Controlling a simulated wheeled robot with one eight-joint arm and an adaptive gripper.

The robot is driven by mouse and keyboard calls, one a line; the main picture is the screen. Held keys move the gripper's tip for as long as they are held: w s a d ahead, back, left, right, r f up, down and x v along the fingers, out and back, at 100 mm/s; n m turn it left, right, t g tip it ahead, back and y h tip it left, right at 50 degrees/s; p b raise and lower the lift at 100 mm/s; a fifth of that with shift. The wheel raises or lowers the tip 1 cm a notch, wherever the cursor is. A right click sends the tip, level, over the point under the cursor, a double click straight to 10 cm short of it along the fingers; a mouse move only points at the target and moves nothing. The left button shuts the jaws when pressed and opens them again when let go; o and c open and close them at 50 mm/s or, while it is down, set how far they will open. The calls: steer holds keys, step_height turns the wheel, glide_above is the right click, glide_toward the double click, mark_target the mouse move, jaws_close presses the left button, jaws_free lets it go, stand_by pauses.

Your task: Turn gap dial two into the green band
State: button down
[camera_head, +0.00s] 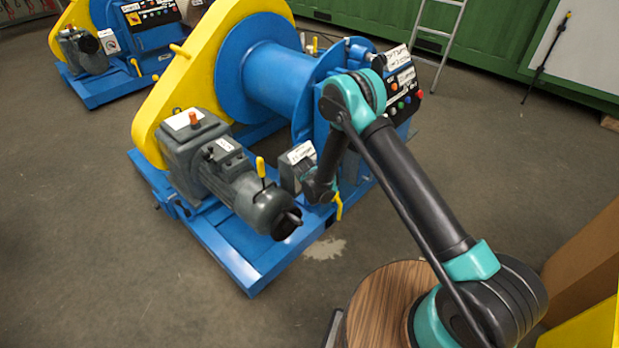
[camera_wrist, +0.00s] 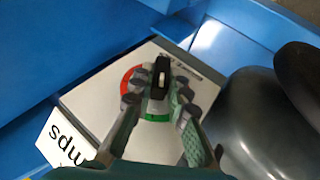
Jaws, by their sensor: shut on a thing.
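The dial shows in the wrist view as a black knob (camera_wrist: 161,68) with a short white mark, on a pale square plate (camera_wrist: 90,98). A red band (camera_wrist: 126,82) curves along the knob's left side. A green band (camera_wrist: 157,117) lies at the lower edge of the dial. My gripper (camera_wrist: 158,93) is shut on the knob, one finger on each side. The fingers hide parts of the dial's scale. I cannot tell surely which band the knob points to. In the head view my arm reaches down beside the small grey box (camera_head: 287,178), and the dial face is hidden.
The blue winch drum (camera_head: 275,75) and yellow chain guard (camera_head: 160,105) stand behind. A rounded dark body (camera_wrist: 250,120) is close on the right in the wrist view. Open floor lies in front.

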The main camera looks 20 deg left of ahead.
steer(key=shift+s+f+n+t, duration=0.1)
steer(key=shift+n+t, duration=0.2)
steer(key=shift+t, duration=0.7)
steer(key=shift+h, duration=0.3)
steer(key=c, duration=1.5)
jaws_free()
step_height(320, 180, up, 10)
